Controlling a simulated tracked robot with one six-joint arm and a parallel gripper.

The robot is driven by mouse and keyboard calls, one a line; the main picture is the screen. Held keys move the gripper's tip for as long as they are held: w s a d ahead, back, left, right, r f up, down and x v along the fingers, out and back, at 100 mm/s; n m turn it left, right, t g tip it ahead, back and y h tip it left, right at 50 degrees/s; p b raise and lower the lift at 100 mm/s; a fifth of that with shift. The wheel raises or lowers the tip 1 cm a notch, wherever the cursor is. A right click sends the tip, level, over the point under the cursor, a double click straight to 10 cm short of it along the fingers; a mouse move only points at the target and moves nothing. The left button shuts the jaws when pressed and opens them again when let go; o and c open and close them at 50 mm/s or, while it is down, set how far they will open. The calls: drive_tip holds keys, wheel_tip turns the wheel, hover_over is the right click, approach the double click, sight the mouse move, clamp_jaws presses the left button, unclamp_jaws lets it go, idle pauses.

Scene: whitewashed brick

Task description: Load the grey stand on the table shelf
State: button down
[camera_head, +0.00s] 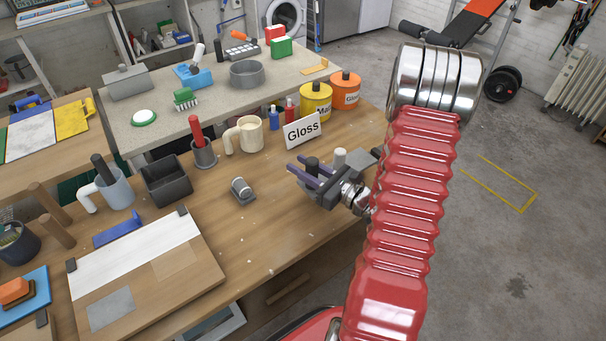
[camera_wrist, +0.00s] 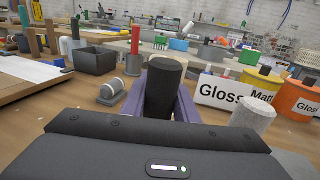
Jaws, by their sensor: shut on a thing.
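My gripper (camera_head: 295,163) has two purple fingers shut on a dark, upright cylinder (camera_wrist: 163,88). The dark cylinder also shows between the fingers in the head view (camera_head: 312,164). The gripper is low over the right part of the wooden table (camera_head: 255,240). A small grey stand (camera_head: 243,197) sits on the table left of the gripper, apart from it. A grey, light-banded cylindrical piece (camera_head: 239,186) rests on the stand. The stand shows left of the fingers in the wrist view (camera_wrist: 114,102). The held cylinder's lower end is hidden.
A pale cylinder (camera_head: 340,156) stands close beside my gripper. A "Gloss" sign (camera_head: 303,130) and yellow (camera_head: 316,103) and orange (camera_head: 346,90) cans stand behind. A dark open box (camera_head: 167,181) and red-handled cup (camera_head: 204,154) are left. The table in front of the stand is mostly clear.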

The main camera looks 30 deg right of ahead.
drive_tip(key=shift+r, duration=2.4)
drive_tip(key=shift+s, duration=0.15)
